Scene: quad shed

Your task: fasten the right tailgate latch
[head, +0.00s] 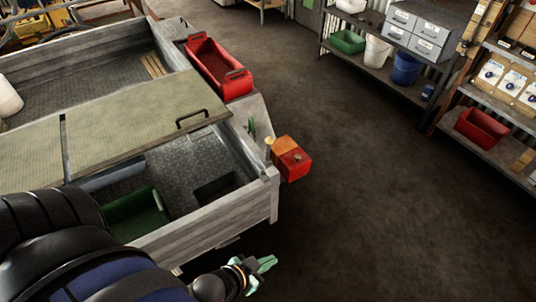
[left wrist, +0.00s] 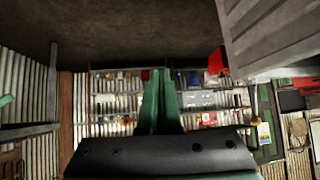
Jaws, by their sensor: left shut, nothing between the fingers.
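The grey slatted trailer (head: 235,208) fills the left of the head view. A small pale-yellow knob (head: 268,142) stands at its right corner beside a red and orange box; I take it as part of the latch, whose fastening I cannot make out. In the left wrist view a yellow stalk (left wrist: 255,100) projects from the trailer edge (left wrist: 265,35). My left gripper (head: 268,262) is shut and empty, low in front of the trailer corner and apart from it. Its green fingers (left wrist: 160,100) lie together in the left wrist view. My right gripper is not in view.
The red and orange box (head: 292,158) juts from the trailer corner. A red tray (head: 215,68) sits farther back, and a green bin (head: 140,215) lies inside the trailer. Shelves (head: 385,75) line the back right. The floor right of the trailer is clear.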

